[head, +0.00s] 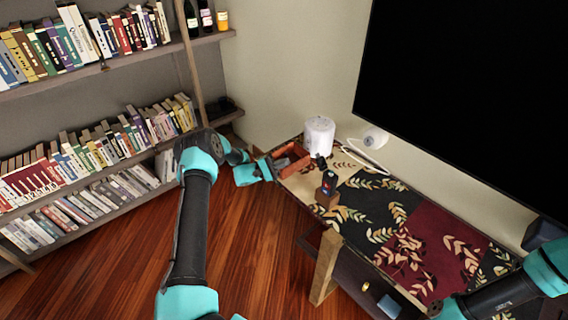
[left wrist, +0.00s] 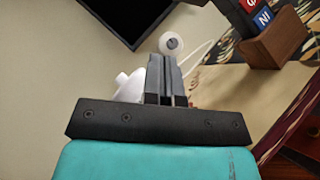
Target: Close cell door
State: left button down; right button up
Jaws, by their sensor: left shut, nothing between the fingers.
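My left gripper (head: 272,168) is at the far left end of a low cabinet, close to a reddish-brown open box (head: 292,160). In the left wrist view its two fingers (left wrist: 167,62) are together, with nothing between them. The cabinet front has a dark panel with a small gold knob (head: 365,286) and a tan wooden upright (head: 325,266) at its side. I cannot tell for sure which part is the cell door or how far it stands open. My right arm enters at the lower right; its gripper (head: 437,307) is small and partly cut off.
The patterned cabinet top (head: 385,205) carries a white cylinder (head: 319,136), a white round device (head: 375,138) and a small wooden holder (head: 327,192) with cards. A large black screen (head: 475,90) hangs above. Bookshelves (head: 85,160) stand left. The wooden floor (head: 255,250) between is clear.

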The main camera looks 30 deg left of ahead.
aim_at(321, 161)
pick_arm(q)
jog(key=w+d+r, duration=0.2)
jog(key=d+r, duration=0.3)
jog(key=d, duration=0.4)
jog(key=shift+r, duration=0.15)
